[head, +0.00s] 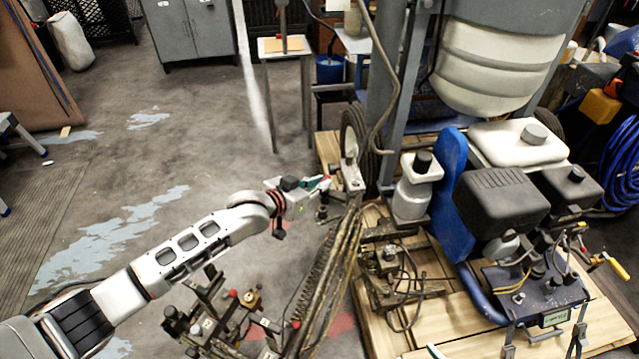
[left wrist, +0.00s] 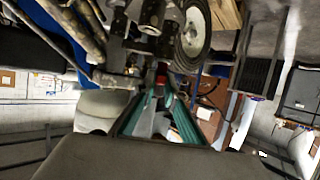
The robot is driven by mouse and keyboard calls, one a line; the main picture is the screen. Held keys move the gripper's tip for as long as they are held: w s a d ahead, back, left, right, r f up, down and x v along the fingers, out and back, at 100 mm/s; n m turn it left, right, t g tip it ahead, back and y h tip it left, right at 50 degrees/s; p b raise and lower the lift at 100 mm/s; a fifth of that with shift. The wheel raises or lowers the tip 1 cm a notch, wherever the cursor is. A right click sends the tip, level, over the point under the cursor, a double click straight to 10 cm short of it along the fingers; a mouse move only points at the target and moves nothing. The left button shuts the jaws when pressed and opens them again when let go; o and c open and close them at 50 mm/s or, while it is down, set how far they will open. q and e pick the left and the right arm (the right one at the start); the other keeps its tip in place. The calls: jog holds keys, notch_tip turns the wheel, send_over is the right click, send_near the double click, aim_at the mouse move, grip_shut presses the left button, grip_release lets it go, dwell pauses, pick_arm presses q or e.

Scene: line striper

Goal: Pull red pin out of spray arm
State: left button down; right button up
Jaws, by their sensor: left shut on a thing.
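My left gripper (head: 318,184) reaches in from the left, at the upper end of the spray arm (head: 337,262), beside the machine's wheel. A small bit of red, the red pin (head: 327,178), shows at its fingertips. In the left wrist view the green-padded fingers (left wrist: 160,88) close in on the red pin (left wrist: 161,70), just below the dark metal fittings of the arm. The gripper is shut on the pin. Most of the pin is hidden by the fingers and fittings, so I cannot tell how deep it sits. My right gripper is not clearly seen.
The line striper with its black-covered engine (head: 500,205) and white hopper (head: 495,65) stands on a wooden pallet (head: 600,325) at the right. Hoses and spray fittings (head: 215,320) crowd the space below my left arm. The concrete floor (head: 115,190) at the left is mostly clear.

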pick_arm(q)
jog(key=shift+r+p, duration=0.5)
jog(key=shift+r, duration=0.5)
pick_arm(e)
jog(key=shift+w+r, duration=0.3)
jog(key=shift+r, duration=0.25)
jog(key=shift+w+r, duration=0.25)
jog(key=shift+r, duration=0.25)
pick_arm(q)
jog(key=shift+w+r+p, duration=0.1)
jog(key=shift+r+p, duration=0.25)
jog(key=shift+r, duration=0.3)
jog(key=r+p, duration=0.2)
jog(key=r, duration=0.1)
jog(key=r+p, duration=0.1)
jog(key=shift+s+a+r, duration=0.25)
jog(key=shift+r, duration=0.1)
pick_arm(e)
jog(key=w+r+t, duration=0.1)
jog(key=w+r, duration=0.2)
jog(key=r, duration=0.4)
jog(key=shift+r+t, duration=0.4)
jog(key=shift+w, duration=0.1)
